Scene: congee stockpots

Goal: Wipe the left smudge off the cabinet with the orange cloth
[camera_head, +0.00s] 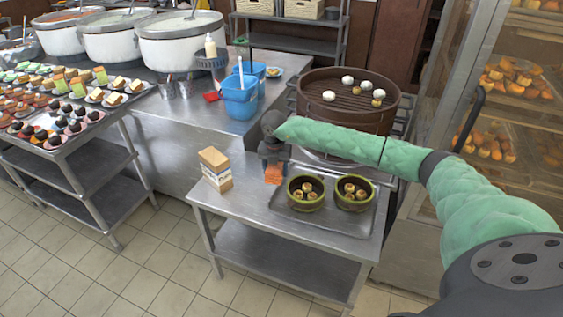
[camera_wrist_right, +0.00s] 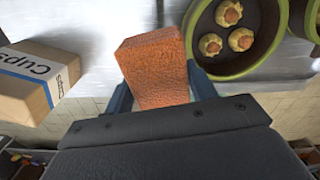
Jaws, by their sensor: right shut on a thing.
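The orange cloth (camera_head: 274,174) is a thick folded block held in my right gripper (camera_head: 274,162), above the near steel table. In the right wrist view the cloth (camera_wrist_right: 156,66) sits between the two fingers of the right gripper (camera_wrist_right: 160,90), which are shut on it. In the head view the gripper is between a carton and a green steamer, apart from both as far as I can tell. I cannot make out a smudge or tell which surface is the cabinet named in the task. My left gripper is not in view.
On the steel table (camera_head: 240,215) stand a cups carton (camera_head: 215,169) and two green steamers (camera_head: 305,192) on a tray. Behind are blue buckets (camera_head: 240,96) and a large brown steamer (camera_head: 347,98). A glass display case (camera_head: 510,110) stands right. Tiled floor is free at front left.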

